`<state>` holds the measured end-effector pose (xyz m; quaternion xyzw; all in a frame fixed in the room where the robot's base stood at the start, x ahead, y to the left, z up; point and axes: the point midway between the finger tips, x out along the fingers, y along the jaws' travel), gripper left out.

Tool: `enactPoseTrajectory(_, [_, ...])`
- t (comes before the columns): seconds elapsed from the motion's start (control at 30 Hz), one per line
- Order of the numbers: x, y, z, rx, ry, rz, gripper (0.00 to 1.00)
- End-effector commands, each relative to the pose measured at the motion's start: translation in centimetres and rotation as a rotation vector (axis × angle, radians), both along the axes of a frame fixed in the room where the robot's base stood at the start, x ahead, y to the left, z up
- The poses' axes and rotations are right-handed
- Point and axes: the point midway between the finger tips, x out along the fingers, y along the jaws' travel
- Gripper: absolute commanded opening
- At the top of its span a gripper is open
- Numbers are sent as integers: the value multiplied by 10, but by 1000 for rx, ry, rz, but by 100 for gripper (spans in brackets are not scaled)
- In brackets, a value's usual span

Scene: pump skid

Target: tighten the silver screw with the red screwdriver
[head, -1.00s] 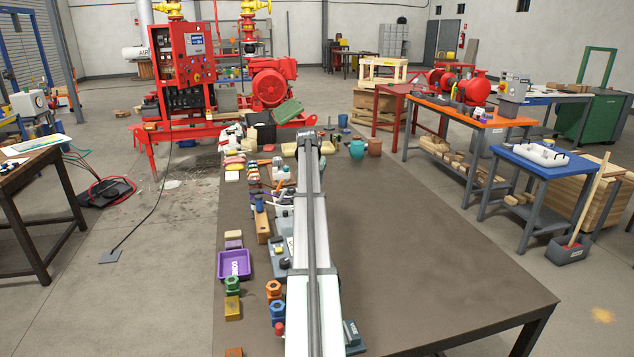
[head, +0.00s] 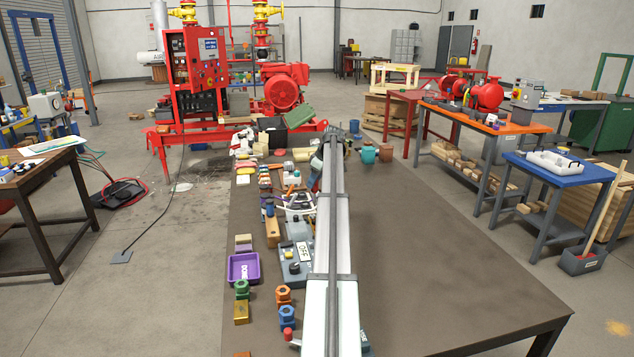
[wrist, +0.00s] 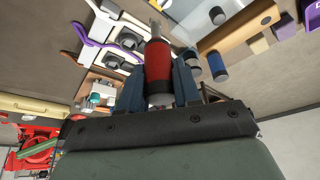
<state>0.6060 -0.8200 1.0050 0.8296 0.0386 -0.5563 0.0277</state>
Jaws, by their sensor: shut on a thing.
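The red screwdriver (wrist: 157,68) is between the two dark blue fingers of my gripper (wrist: 159,80) in the wrist view. The fingers are shut on its red handle, and its grey shaft points to the top of the picture, away from my gripper. In the head view my own arm stretches up the table and hides my gripper and the screwdriver. I cannot make out the silver screw for certain in either view.
A grey box marked OFF (head: 301,246), a purple tray (head: 231,268), a wooden block (head: 272,232) and coloured nut-shaped pieces (head: 284,295) crowd the left of the table (head: 450,260). A teal pot (head: 368,154) stands at the back. The table's right side is clear.

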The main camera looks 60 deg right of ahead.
Motion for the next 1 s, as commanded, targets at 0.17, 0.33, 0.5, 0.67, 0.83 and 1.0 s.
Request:
enactPoseTrajectory(0.17, [4,3,3,0,0,274,1])
enactPoseTrajectory(0.33, [4,9,5,0,0,542,1])
enactPoseTrajectory(0.5, [3,13,6,0,0,801,1])
enactPoseTrajectory(0.67, [1,16,7,0,0,1005,1])
enactPoseTrajectory(0.83, [0,17,7,-2,-1,1145,1])
enactPoseTrajectory(1.0, [0,18,6,-3,0,1205,1])
